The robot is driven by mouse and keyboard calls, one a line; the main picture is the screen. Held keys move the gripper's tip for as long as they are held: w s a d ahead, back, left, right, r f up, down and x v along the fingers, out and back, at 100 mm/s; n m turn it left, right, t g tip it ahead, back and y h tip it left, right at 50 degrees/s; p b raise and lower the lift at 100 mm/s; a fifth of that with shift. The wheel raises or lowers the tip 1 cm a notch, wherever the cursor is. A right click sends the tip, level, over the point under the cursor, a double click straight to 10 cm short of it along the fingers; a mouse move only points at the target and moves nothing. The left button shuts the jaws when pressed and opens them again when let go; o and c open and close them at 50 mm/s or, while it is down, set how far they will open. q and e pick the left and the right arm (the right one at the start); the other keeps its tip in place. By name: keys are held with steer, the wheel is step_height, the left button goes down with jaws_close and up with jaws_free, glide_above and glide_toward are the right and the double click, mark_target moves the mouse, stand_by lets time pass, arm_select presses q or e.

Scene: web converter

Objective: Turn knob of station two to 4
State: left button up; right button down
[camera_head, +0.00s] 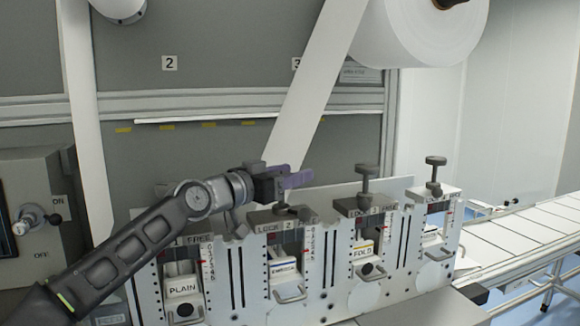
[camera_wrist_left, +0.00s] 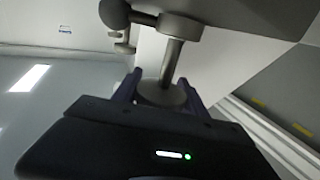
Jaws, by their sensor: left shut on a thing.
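Station two (camera_head: 268,290) is the second of several grey stations in a row in the head view, marked "LOCK 2 FREE" on top, with a numbered scale beside its window. The scale reading is too small to tell. My left gripper (camera_head: 297,179) reaches in from the left, its purple fingers above station two. It is shut on the station's knob, which the fingers hide in the head view. In the left wrist view the round grey knob (camera_wrist_left: 163,91) sits between the fingers of my left gripper (camera_wrist_left: 157,92), on a stem. My right gripper is not in view.
Station three, with its own upright knob (camera_head: 367,169), stands close to the right of the gripper. A paper web (camera_head: 318,85) slants down behind the gripper from a large roll (camera_head: 425,30). A conveyor (camera_head: 530,225) is at the right and a control box (camera_head: 30,200) at the left.

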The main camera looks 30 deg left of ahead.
arm_select(q)
steer(key=o, duration=1.3)
steer(key=shift+o, duration=0.2)
steer(key=s+b, duration=0.1)
steer(key=s, duration=0.2)
steer(key=s+a+b, duration=0.1)
steer(key=s, duration=0.2)
steer(key=shift+s+a+f, duration=0.15)
steer(key=shift+s, duration=0.65)
